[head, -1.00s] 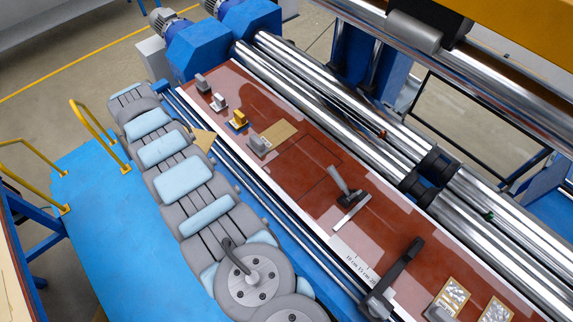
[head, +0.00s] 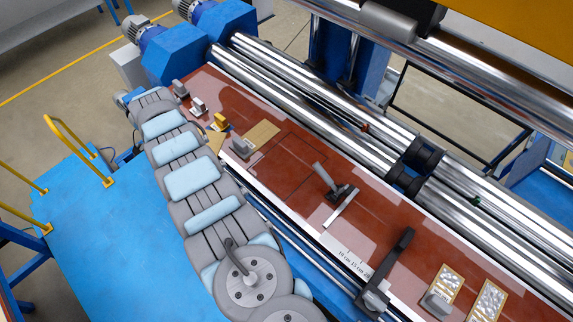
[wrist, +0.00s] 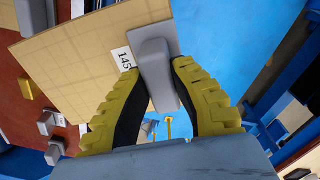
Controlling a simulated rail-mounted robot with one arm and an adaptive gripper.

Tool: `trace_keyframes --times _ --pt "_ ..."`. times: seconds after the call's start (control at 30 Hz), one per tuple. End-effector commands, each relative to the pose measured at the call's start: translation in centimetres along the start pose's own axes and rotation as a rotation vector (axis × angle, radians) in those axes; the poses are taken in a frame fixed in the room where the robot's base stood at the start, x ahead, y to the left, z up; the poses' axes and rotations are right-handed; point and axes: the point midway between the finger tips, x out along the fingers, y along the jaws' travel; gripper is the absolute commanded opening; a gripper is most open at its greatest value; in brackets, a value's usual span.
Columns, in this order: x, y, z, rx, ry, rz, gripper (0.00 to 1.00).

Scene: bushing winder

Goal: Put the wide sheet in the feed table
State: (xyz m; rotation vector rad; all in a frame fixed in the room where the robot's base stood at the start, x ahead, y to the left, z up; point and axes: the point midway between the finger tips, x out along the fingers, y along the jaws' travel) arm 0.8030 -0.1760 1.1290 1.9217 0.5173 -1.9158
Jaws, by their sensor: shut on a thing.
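My gripper (wrist: 158,92) is shut on a grey block handle (wrist: 152,55) on a tan sheet (wrist: 75,60) with fine lines and a label reading 145. In the head view, part of the held sheet (head: 216,143) shows between my arm and the feed table's edge; my gripper is hidden there. I cannot tell whether this is the wide sheet. The feed table (head: 385,215) is a long red-brown surface with a white front border. Another tan sheet (head: 263,132) lies on it, beside a grey handle (head: 240,148). Dark outlined rectangles show near it.
Grey blocks (head: 197,106) and a yellow block (head: 220,122) stand on the table's far-left part. A dark-handled tool (head: 335,190), a dark lever (head: 400,250) and part packs (head: 487,300) sit to the right. Steel rollers (head: 330,110) run behind. A blue platform (head: 100,225) lies left.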

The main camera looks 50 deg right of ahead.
Motion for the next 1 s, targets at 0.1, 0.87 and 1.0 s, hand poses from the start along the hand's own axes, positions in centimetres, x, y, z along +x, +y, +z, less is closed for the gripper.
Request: trace_keyframes --times 0.1,0.87,1.0 --pt "0.3 0.5 0.6 0.007 0.000 0.000 0.00" --pt "2.2 5.1 7.9 0.125 0.000 0.002 0.00" --pt "2.4 5.9 9.5 0.155 -0.002 0.003 0.00"
